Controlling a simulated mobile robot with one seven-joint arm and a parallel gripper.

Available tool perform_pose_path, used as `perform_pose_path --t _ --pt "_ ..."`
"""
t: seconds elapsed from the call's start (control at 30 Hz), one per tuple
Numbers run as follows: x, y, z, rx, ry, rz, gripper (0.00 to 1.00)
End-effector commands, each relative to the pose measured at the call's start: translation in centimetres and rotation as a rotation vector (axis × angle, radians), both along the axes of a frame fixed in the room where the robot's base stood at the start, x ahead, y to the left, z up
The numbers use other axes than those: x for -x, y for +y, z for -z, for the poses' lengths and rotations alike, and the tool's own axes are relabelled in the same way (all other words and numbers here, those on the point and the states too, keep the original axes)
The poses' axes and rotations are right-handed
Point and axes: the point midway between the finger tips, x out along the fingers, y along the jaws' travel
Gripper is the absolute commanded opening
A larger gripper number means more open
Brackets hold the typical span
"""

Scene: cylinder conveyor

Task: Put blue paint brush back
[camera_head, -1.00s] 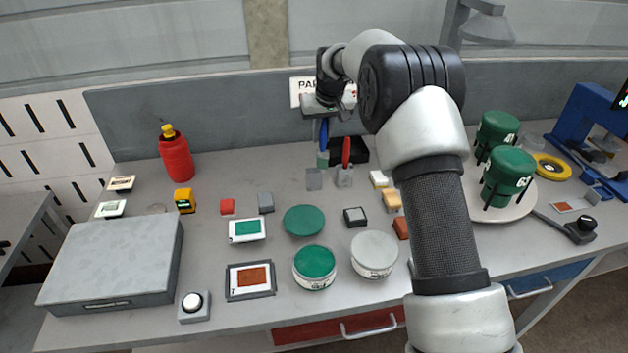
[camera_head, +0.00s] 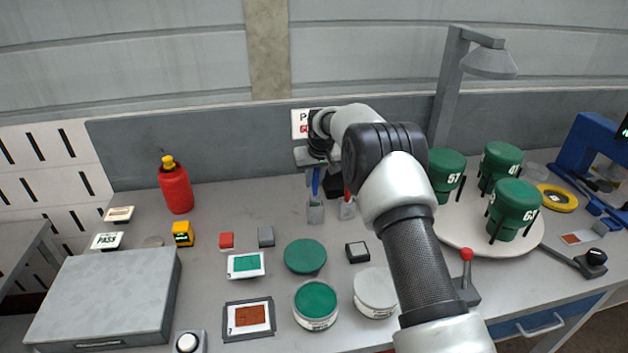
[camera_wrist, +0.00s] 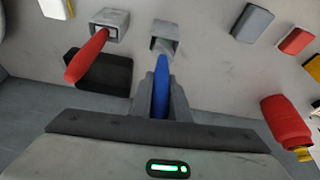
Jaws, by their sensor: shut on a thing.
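The blue paint brush (camera_head: 316,181) stands upright with its lower end at a small grey holder (camera_head: 316,213). My gripper (camera_head: 316,170) is shut on its blue handle from above. In the wrist view the blue brush (camera_wrist: 161,85) sits between my gripper's fingers (camera_wrist: 162,90), and its far end meets the open grey holder (camera_wrist: 165,38). I cannot tell how deep the bristles sit, as they are hidden. A red paint brush (camera_wrist: 86,57) stands in a second grey holder (camera_wrist: 110,22) beside it.
A black tray (camera_wrist: 98,70) lies behind the red brush. A red bottle (camera_head: 176,188) stands at the left. Green numbered pots (camera_head: 515,205) stand on a round plate at the right. Paint cans (camera_head: 315,303) and small blocks fill the front; the table around the holders is mostly clear.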

Motion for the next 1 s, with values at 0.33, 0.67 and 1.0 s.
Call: perform_pose_path --t 0.33,0.67,1.0 --pt "-0.01 -0.01 0.42 0.0 -0.001 0.0 0.0" --pt "-0.02 -0.01 1.05 0.0 -0.001 0.0 0.28" --pt "-0.02 0.01 0.91 0.0 -0.001 0.0 0.35"
